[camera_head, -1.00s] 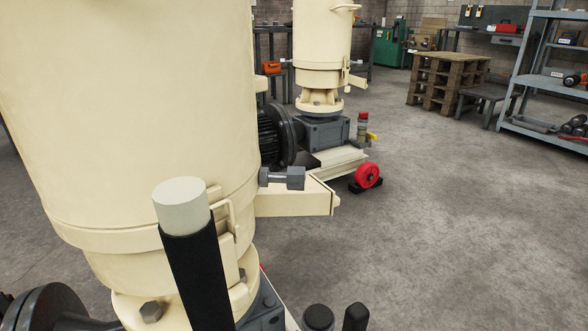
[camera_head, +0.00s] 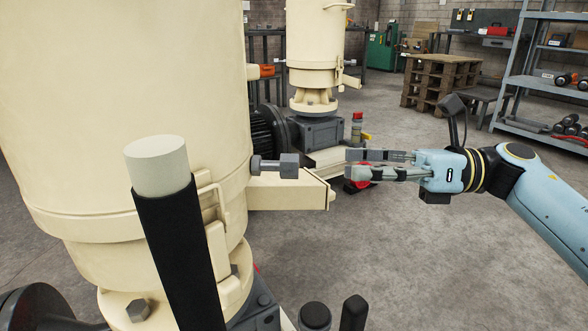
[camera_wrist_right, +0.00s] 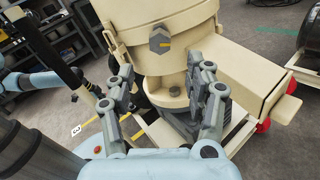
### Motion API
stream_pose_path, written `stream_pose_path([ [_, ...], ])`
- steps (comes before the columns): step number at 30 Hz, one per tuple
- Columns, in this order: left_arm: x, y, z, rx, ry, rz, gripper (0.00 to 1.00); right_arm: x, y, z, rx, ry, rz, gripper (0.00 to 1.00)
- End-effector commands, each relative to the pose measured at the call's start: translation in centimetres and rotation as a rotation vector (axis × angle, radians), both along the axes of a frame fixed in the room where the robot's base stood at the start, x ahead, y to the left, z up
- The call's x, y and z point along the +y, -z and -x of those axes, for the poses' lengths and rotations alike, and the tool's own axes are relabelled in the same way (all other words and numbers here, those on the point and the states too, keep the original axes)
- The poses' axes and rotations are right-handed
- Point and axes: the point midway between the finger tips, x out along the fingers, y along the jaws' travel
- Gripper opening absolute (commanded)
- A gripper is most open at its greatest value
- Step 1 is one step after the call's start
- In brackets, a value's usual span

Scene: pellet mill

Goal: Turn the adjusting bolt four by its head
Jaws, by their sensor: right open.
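A grey adjusting bolt (camera_head: 288,166) with a hexagonal head sticks out sideways from the cream mill body (camera_head: 130,100), just above the discharge chute (camera_head: 285,194). No number shows on it. My left gripper is out of view.
The cream chute juts out beside and below the bolt. A pale post with a black sleeve (camera_head: 180,255) stands in the foreground. A second mill (camera_head: 316,50) with a red wheel is behind. Open concrete floor (camera_head: 430,260) lies to the right.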

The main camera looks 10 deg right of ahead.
Motion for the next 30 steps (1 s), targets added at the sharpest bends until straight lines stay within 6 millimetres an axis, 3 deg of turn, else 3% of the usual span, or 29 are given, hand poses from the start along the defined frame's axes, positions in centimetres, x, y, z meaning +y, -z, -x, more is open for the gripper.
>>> stream_pose_path([
  [9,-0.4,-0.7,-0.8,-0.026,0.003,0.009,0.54,6.0,0.1,-1.2,0.003,0.000,-0.009,0.54],
  [15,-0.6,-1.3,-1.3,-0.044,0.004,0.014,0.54,8.9,0.1,-1.9,0.004,0.002,-0.008,0.54],
  [27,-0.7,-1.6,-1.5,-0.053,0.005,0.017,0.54,9.9,0.0,-2.1,0.004,0.002,-0.004,0.54],
  [30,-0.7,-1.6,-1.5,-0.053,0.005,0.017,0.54,9.9,0.0,-2.1,0.004,0.002,-0.005,0.43],
])
